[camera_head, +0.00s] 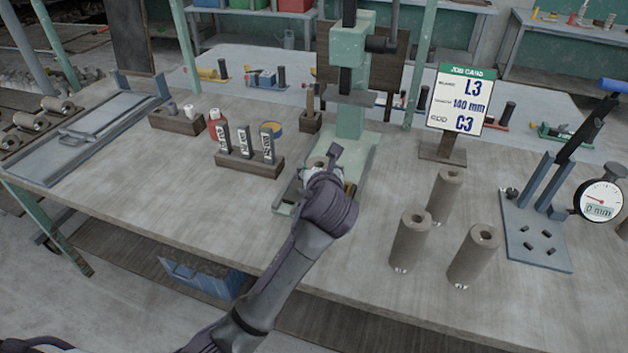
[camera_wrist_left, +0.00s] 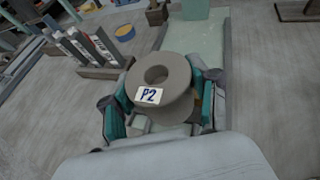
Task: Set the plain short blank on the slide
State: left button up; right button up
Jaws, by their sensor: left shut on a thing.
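My left gripper (camera_head: 322,190) is over the front of the green press (camera_head: 352,120). It is shut on a short grey-brown clay blank with a hole in its top and a white label reading P2 (camera_wrist_left: 150,95). The blank's top also shows past my wrist in the head view (camera_head: 317,162). In the left wrist view the fingers (camera_wrist_left: 162,105) lie on both sides of the blank, which is above or on the press's pale green base; I cannot tell if it touches. Nothing shown is marked as the slide.
Three tall clay cylinders (camera_head: 410,240) stand right of the press. A job card (camera_head: 460,98) reads L3, 140 mm, C3. A wooden block with labelled bars (camera_head: 250,163) stands left. A blue-grey tray (camera_head: 95,130) lies far left, and a gauge stand (camera_head: 535,235) is at right.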

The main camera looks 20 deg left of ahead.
pick_arm(q)
jog(key=x, duration=0.5)
jog(key=f+x, duration=0.1)
jog(key=x, duration=0.2)
jog(key=shift+s+a+f, duration=0.15)
jog(key=shift+a, duration=0.2)
jog(key=shift+f, duration=2.05)
jog(key=o, duration=1.4)
jog(key=shift+f, duration=0.1)
jog(key=shift+c, duration=0.2)
jog(key=v, duration=1.2)
